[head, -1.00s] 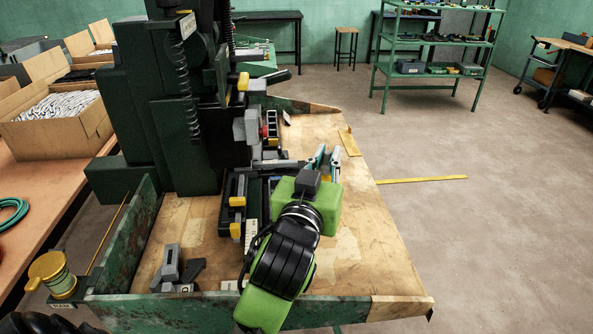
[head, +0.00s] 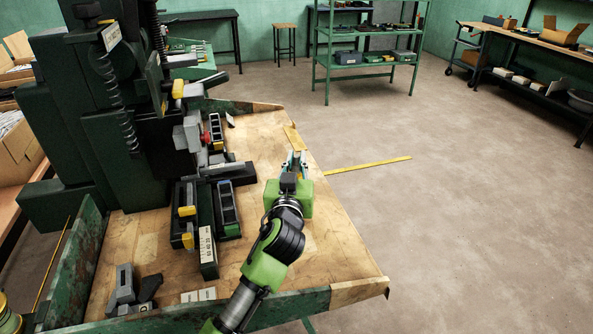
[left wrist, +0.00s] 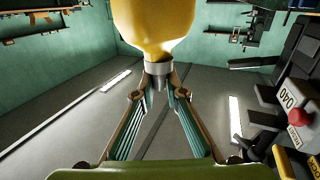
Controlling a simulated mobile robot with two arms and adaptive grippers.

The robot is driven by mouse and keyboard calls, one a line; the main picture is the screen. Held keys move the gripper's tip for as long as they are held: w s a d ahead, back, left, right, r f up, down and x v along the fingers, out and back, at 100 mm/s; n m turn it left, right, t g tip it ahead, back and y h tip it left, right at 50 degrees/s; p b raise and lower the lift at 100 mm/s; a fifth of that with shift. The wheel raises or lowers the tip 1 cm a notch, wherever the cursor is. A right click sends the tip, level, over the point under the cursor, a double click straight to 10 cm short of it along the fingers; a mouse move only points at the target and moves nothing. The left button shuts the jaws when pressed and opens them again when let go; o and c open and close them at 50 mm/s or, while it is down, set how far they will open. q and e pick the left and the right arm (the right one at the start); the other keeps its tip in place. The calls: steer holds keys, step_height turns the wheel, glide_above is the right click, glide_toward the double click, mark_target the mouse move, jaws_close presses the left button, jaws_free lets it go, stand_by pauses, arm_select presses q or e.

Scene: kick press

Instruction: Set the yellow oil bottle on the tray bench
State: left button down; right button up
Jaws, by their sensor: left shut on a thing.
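My left gripper (head: 293,160) is over the right part of the wooden press bench (head: 335,235), its fingers pointing away from me. In the left wrist view its two fingers (left wrist: 158,82) are closed on the grey collar of the yellow oil bottle (left wrist: 155,25). The bottle's rounded yellow body lies beyond the fingertips and is cut off by the top edge. In the head view the bottle is mostly hidden behind the gripper. No label shows which bench is the tray bench; a long wooden bench (head: 545,42) stands at the far right. My right gripper is not in view.
The dark green press (head: 85,130) fills the left, with narrow bins (head: 227,208) beside it. Green shelves (head: 365,62) stand at the back. A yellow floor strip (head: 370,164) lies right of the press bench. The floor on the right is clear.

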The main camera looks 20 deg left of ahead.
mark_target(297, 170)
arm_select(q)
step_height(297, 170, down, 3)
stand_by(0.3)
steer(key=shift+f, duration=0.2)
steer(key=c, duration=2)
jaws_free()
steer(key=shift+c, duration=0.2)
